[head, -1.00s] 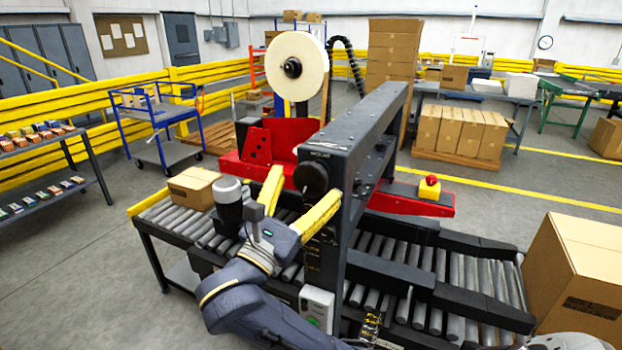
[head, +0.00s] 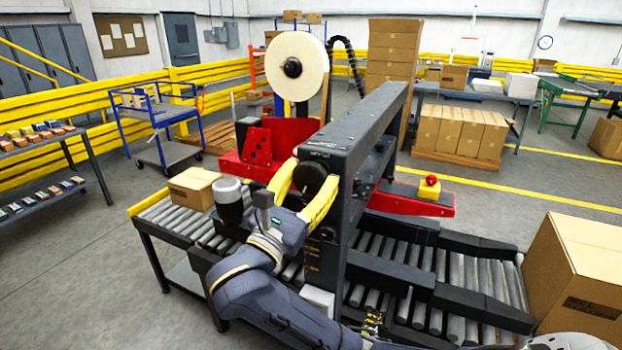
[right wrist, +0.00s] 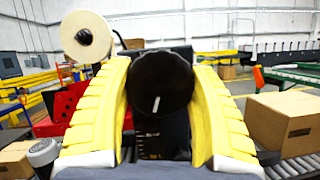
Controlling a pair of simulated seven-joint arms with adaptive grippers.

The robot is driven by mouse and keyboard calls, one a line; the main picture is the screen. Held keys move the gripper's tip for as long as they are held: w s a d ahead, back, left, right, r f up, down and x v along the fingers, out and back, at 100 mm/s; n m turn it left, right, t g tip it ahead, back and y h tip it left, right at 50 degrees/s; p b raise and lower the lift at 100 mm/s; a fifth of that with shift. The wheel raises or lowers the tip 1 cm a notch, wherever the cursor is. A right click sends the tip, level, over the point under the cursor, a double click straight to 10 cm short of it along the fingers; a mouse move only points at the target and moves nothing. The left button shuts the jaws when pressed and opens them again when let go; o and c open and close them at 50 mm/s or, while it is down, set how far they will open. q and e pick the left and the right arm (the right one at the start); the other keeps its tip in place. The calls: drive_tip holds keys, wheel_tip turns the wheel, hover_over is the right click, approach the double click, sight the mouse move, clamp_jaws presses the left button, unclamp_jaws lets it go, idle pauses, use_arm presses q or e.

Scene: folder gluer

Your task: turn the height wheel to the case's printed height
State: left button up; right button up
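The height wheel (head: 314,178) is a round black knob on the dark upright frame of the machine. In the right wrist view the wheel (right wrist: 160,84) fills the middle, with a short white mark slightly below its centre, tilted a little right of vertical. My right gripper (head: 312,175) has its yellow fingers on both sides of the wheel, apparently against its rim. A scale with light ticks (right wrist: 148,146) is partly visible below the wheel; I cannot read it. A brown case (head: 194,187) sits on the infeed rollers; its print is too small to read.
A grey-capped dark cylinder (head: 229,200) stands close to my right wrist. The machine's crossbeam (head: 365,120) runs above and behind the wheel. A red base with a yellow stop-button box (head: 430,190) lies beyond. A large carton (head: 575,270) stands at the right.

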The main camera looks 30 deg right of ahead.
drive_tip(key=c, duration=0.4)
drive_tip(key=shift+c, duration=0.2)
drive_tip(key=shift+m, duration=0.5)
drive_tip(key=m+g, duration=0.2)
drive_tip(key=m, duration=0.2)
drive_tip(key=m+g, duration=0.1)
drive_tip(key=m, duration=0.2)
drive_tip(key=m+g, duration=0.2)
drive_tip(key=m, duration=0.3)
drive_tip(key=m+g+y, duration=0.1)
drive_tip(key=m, duration=0.1)
drive_tip(key=shift+m+g, duration=0.3)
drive_tip(key=shift+m, duration=0.1)
drive_tip(key=m+y, duration=0.2)
drive_tip(key=m, duration=0.2)
drive_tip(key=shift+m, duration=0.3)
